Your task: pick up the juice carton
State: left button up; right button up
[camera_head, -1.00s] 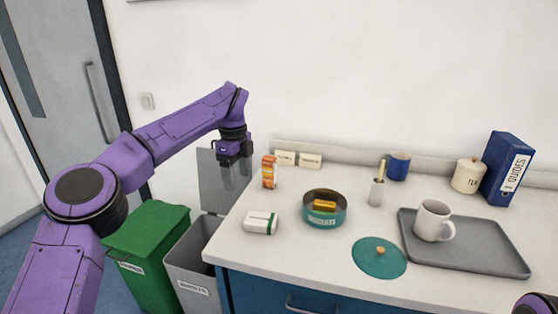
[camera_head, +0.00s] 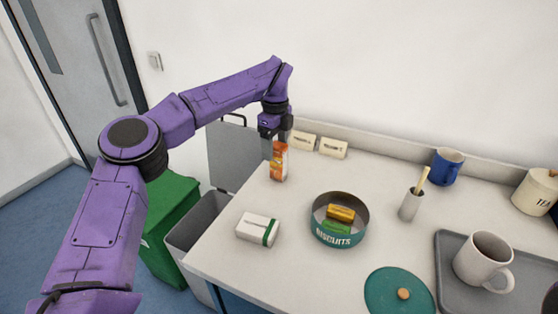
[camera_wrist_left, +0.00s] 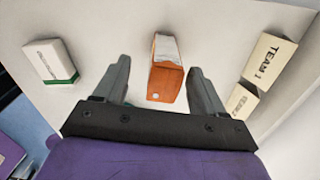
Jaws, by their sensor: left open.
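The juice carton (camera_head: 279,163), orange and white, stands upright near the counter's left edge toward the back. My left gripper (camera_head: 268,142) is just above it, pointing down, open and empty. In the left wrist view the carton (camera_wrist_left: 166,72) shows between the two spread grey fingers, with a gap on each side. Whether the fingertips reach below the carton's top is hard to tell. Only a dark sliver of my right arm shows at the right edge of the head view; its jaws are out of frame.
Two small label cards (camera_head: 318,145) stand behind the carton. A white and green box (camera_head: 257,229) and a teal biscuit tin (camera_head: 339,235) are in front. A tray (camera_head: 454,275) with a mug (camera_head: 483,259) is at right. Bins (camera_head: 170,215) stand left of the counter.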

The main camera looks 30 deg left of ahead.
aim_at(279, 158)
pick_arm(q)
jog(key=f, duration=0.1)
jog(key=f+p, duration=0.1)
jog(key=f, duration=0.2)
jog(key=shift+w+d+f, duration=0.25)
jog(key=shift+w+d, duration=0.1)
jog(key=shift+f, duration=0.35)
jog(key=c, duration=1.2)
jog(key=shift+r+p, duration=0.1)
jog(key=shift+p, duration=0.2)
